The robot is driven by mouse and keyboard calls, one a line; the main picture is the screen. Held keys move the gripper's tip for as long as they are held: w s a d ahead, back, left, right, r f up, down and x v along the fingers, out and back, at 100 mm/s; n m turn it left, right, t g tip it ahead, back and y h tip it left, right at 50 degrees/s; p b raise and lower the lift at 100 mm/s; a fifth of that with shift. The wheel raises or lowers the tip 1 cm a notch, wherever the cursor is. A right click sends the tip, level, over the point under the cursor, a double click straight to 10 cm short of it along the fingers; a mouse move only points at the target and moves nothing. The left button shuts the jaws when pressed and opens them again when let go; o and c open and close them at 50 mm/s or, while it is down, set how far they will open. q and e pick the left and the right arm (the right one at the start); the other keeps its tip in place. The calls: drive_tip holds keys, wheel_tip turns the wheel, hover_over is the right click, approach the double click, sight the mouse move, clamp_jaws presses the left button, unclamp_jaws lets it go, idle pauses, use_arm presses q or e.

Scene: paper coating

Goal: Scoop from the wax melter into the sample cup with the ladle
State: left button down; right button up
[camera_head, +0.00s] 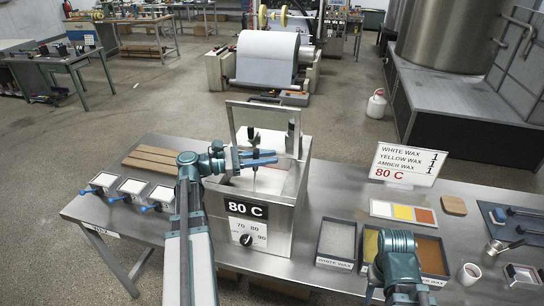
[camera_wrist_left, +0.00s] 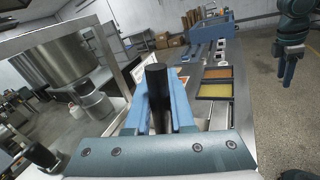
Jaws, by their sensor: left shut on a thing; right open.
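The wax melter (camera_head: 255,222) is a steel box with an "80 C" label, a dial and an upright frame on top. My left gripper (camera_head: 262,158) is shut on the ladle's thin upright handle (camera_head: 251,134), above the melter's opening. In the left wrist view, the dark handle (camera_wrist_left: 157,95) stands between the blue fingers. The ladle's bowl is not clear to see. A small white cup (camera_head: 469,274), probably the sample cup, stands at the right of the table. My right gripper (camera_head: 402,292) is open, low in the head view, its fingers mostly hidden.
Trays of white (camera_head: 337,240), yellow (camera_head: 371,243) and amber wax (camera_head: 432,257) lie right of the melter. A wax sign (camera_head: 408,164) stands behind them. A small metal tool (camera_head: 497,246) lies near the cup. White plates and brown boards (camera_head: 154,158) are at the left.

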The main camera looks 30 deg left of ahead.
use_arm(q)
drive_tip(key=shift+s+a, duration=0.45)
drive_tip(key=shift+s, duration=0.1)
drive_tip(key=shift+r, duration=0.1)
idle(0.8)
wheel_tip(320, 180, up, 16)
drive_tip(key=p, duration=1.6)
idle(2.3)
